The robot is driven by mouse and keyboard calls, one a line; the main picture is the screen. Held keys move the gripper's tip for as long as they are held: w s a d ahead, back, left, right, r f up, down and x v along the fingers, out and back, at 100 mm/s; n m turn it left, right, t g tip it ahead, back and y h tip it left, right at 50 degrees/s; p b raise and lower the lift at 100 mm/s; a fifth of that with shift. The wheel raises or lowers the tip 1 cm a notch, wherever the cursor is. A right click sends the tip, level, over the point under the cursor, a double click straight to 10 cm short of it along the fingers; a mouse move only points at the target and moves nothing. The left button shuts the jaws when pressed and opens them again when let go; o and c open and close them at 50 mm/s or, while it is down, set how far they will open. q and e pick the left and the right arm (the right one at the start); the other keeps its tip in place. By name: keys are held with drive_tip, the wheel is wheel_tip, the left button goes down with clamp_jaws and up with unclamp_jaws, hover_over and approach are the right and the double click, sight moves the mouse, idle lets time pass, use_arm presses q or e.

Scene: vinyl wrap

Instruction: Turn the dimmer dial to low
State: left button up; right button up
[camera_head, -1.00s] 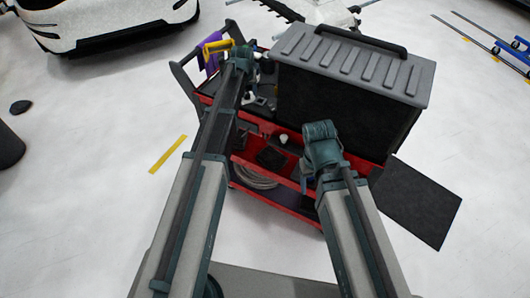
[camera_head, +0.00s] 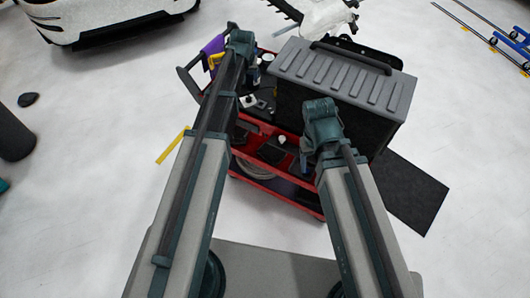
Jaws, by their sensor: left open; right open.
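A small pale round knob (camera_head: 283,140) sits on a dark box on the lower level of the red tool cart (camera_head: 265,178). It may be the dimmer dial; it is too small to read its setting. My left gripper (camera_head: 240,40) is at the cart's far left corner, near the purple cloth, its fingers mostly hidden by my arm. My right gripper (camera_head: 309,163) is open, pointing down at the cart's front edge, to the right of the knob. Neither gripper visibly holds anything.
A dark flat panel (camera_head: 405,192) is at the right. A white car (camera_head: 100,22) stands at far left. The pale floor left of the cart is mostly clear.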

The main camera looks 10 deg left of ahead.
use_arm(q)
drive_tip(key=s+d+f+m+g+b, duration=0.1)
drive_tip(key=s+d+f+b, duration=0.2)
drive_tip(key=s, duration=0.5)
drive_tip(key=s+d+f+m+g+b, duration=0.1)
drive_tip(key=s+d+f+b, duration=0.3)
drive_tip(key=s, duration=0.4)
drive_tip(key=s+d+f+m+g+b, duration=0.1)
drive_tip(key=s+d+f+m+b, duration=0.1)
drive_tip(key=s, duration=0.7)
wheel_tip(320, 180, down, 4)
drive_tip(key=shift+d+r+g+b, duration=0.2)
drive_tip(key=shift+d+g+b, duration=0.1)
drive_tip(key=shift+d+b, duration=0.75)
drive_tip(key=shift+s+d, duration=0.1)
drive_tip(key=shift+d, duration=0.1)
drive_tip(key=s+d+m, duration=0.2)
drive_tip(key=s+d, duration=0.3)
drive_tip(key=s, duration=0.1)
drive_tip(key=shift+s+g, duration=0.15)
drive_tip(key=shift+g, duration=0.25)
